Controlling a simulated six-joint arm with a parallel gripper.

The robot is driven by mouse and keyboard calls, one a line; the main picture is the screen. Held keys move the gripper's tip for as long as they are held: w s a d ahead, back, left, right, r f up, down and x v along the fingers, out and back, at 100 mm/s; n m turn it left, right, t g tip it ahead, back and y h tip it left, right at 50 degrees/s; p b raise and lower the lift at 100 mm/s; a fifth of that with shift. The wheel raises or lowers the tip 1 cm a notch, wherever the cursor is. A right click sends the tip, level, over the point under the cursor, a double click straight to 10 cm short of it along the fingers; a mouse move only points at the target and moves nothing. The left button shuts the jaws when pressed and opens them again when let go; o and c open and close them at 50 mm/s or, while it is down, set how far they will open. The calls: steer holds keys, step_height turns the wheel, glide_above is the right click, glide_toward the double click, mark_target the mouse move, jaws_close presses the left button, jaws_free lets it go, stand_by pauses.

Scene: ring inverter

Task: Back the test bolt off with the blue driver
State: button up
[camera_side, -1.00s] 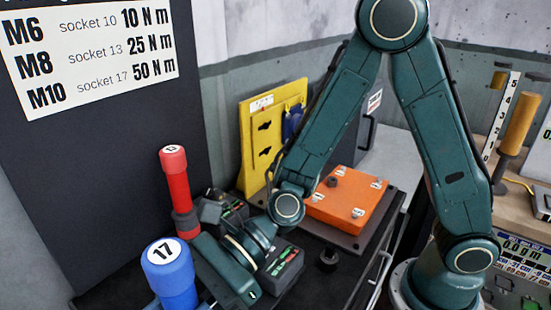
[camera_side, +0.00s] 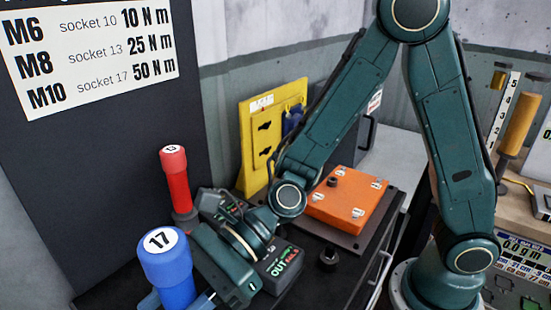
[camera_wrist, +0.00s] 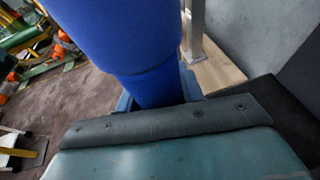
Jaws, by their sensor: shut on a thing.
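The blue driver (camera_side: 170,275), with a white cap marked 17, stands upright at the bottom left of the side view. My gripper (camera_side: 182,300) is shut on it at the lower edge of that view. The driver's blue body (camera_wrist: 135,45) fills the upper middle of the wrist view, in front of the gripper. Its lower end is hidden. I cannot make out the test bolt for certain.
A red driver marked 13 (camera_side: 175,178) stands close behind the blue one. An orange block (camera_side: 345,200) with several bolts lies on a dark plate. A yellow board (camera_side: 262,140) stands behind. A torque chart (camera_side: 95,55) hangs at the left.

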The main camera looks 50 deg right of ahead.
mark_target(161, 291)
steer(key=shift+r, duration=1.75)
steer(key=shift+w, duration=0.1)
